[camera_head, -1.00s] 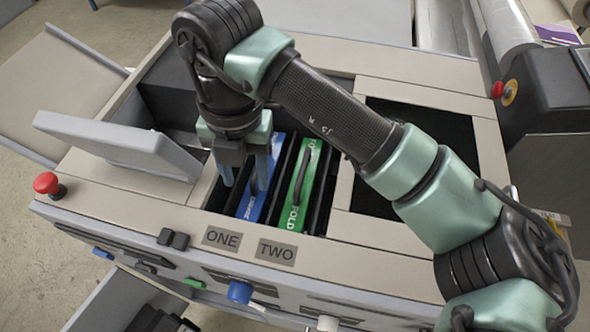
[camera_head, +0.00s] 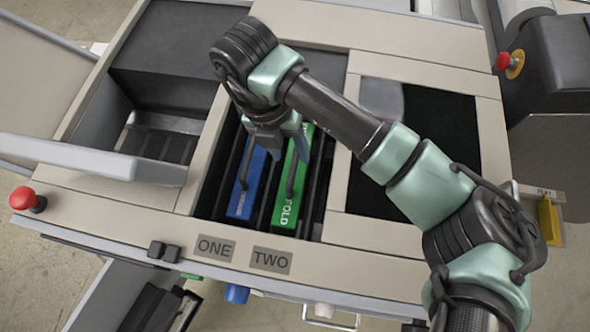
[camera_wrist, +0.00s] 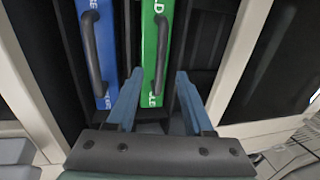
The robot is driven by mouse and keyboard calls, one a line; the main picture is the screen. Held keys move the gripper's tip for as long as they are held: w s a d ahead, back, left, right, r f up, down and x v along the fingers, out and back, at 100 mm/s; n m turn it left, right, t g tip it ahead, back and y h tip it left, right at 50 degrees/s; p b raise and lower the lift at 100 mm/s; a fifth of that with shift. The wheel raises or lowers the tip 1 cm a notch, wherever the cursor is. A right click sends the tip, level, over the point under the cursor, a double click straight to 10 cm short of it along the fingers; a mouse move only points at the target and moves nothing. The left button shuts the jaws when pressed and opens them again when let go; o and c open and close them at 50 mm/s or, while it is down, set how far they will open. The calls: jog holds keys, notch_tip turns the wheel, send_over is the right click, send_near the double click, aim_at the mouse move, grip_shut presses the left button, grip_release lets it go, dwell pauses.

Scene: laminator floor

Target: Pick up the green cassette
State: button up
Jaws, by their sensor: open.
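The green cassette (camera_head: 288,199) stands in the right-hand slot above the TWO label, with a dark handle along its top and white lettering. In the wrist view the green cassette (camera_wrist: 151,55) lies ahead of my fingertips, roughly between them in line. My gripper (camera_head: 280,153) is open and empty over the far part of the slots, partly hiding the cassette's far end. In the wrist view the two blue fingers of my gripper (camera_wrist: 158,78) are spread apart. Whether they reach down beside the handle I cannot tell.
A blue cassette (camera_head: 246,187) stands close to the left, above the ONE label (camera_head: 215,248). Dark dividers and pale bay walls flank the slots. A raised grey lid (camera_head: 90,160) is at left. A red button (camera_head: 27,199) is at the front left corner.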

aim_at(294, 162)
jog(key=f+p, duration=0.1)
jog(key=f, duration=0.1)
jog(key=d+f+p, duration=0.1)
jog(key=f, duration=0.1)
jog(key=shift+s+f+p, duration=0.15)
jog(key=shift+f+p, duration=0.15)
jog(key=shift+p, duration=0.1)
jog(key=shift+f, duration=0.25)
grip_shut()
jog(key=shift+r, duration=0.1)
dwell(0.8)
